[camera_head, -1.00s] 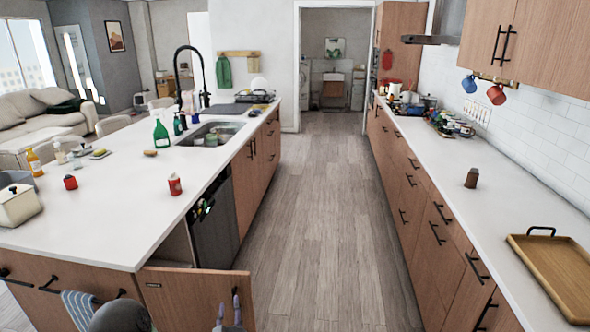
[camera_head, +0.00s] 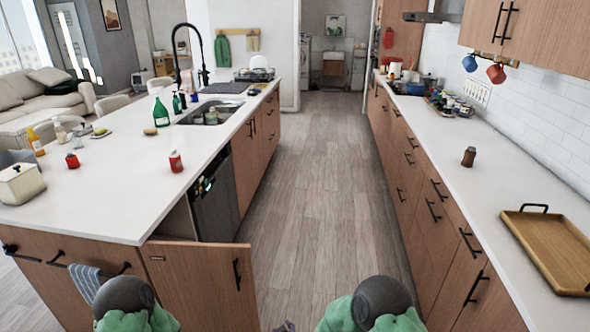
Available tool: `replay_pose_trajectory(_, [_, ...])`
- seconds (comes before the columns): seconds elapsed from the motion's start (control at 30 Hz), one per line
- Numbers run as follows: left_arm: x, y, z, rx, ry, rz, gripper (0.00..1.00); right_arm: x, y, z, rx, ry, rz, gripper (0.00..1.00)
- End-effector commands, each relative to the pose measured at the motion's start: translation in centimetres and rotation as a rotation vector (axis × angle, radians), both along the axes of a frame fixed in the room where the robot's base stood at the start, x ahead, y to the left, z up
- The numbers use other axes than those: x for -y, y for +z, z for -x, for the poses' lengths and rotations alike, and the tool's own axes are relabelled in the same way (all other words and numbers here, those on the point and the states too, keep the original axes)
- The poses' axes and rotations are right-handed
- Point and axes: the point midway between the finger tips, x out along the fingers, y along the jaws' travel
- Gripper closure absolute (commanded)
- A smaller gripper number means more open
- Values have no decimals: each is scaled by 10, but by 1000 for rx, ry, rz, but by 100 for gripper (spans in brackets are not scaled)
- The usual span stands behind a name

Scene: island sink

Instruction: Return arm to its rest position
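The dark rounded joint of my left arm (camera_head: 125,295), with green parts below it, shows at the bottom left, in front of the island's end. A matching joint of my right arm (camera_head: 381,300) shows at the bottom, right of centre, over the floor. My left gripper is below the picture. A small dark tip at the bottom edge, probably of my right gripper (camera_head: 285,326), shows between the two arms; its fingers are cut off, so its opening is hidden. It is apart from the open wooden cabinet door (camera_head: 200,283).
The open door juts out from the island (camera_head: 122,185) near the dishwasher (camera_head: 215,198). A striped towel (camera_head: 86,282) hangs on the island's end. The right counter (camera_head: 455,180) holds a wooden tray (camera_head: 552,250). The floor aisle (camera_head: 325,180) between the counters is clear.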

Motion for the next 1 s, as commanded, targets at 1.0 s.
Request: replay_pose_trajectory(1.0, [0,0,0,0,0,0,67,132,-98,267,-942,-120,-208,58])
